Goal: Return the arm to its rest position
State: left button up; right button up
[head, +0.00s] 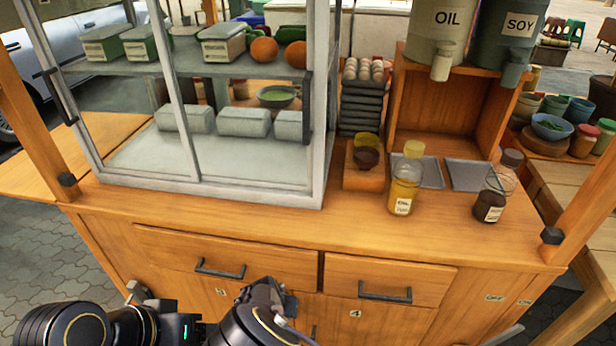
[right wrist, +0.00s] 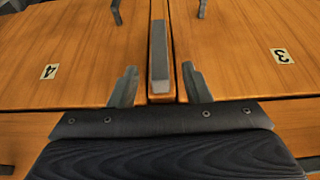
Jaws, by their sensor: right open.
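My right gripper (right wrist: 160,88) is open in the right wrist view. Its two grey fingers stand apart, in front of the wooden cabinet doors marked 3 (right wrist: 240,75) and 4 (right wrist: 85,70), which appear upside down. A narrow grey strip (right wrist: 158,50) lies between the fingers; I cannot tell whether anything touches it. In the head view, dark arm links of mine run along the bottom edge, low in front of the cart. No fingertips can be made out clearly there. My left gripper is not identifiable in view.
The wooden cart counter (head: 280,215) holds a glass case (head: 250,165), an oil bottle (head: 405,180) and a soy bottle (head: 495,190). Drawer handles (head: 219,270) (head: 385,294) stick out from the front, close to my arm. Paved ground (head: 35,245) is open at the left.

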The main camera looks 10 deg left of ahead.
jog(key=s+d+r+m+g+y+p, duration=0.1)
jog(key=s+d+r+y+p, duration=0.15)
jog(key=d+r, duration=0.85)
jog(key=s+d+r+m+g+y+p, duration=0.1)
jog(key=d+r+g+y+p, duration=0.15)
jog(key=d+r, duration=0.8)
jog(key=s+d+r+t+p, duration=0.4)
jog(key=s+d+r, duration=0.8)
jog(key=s+r, duration=0.3)
jog(key=shift+s+d+r+n+t+h, duration=0.3)
jog(key=shift+s+n+t+h, duration=0.1)
jog(key=shift+s, duration=0.35)
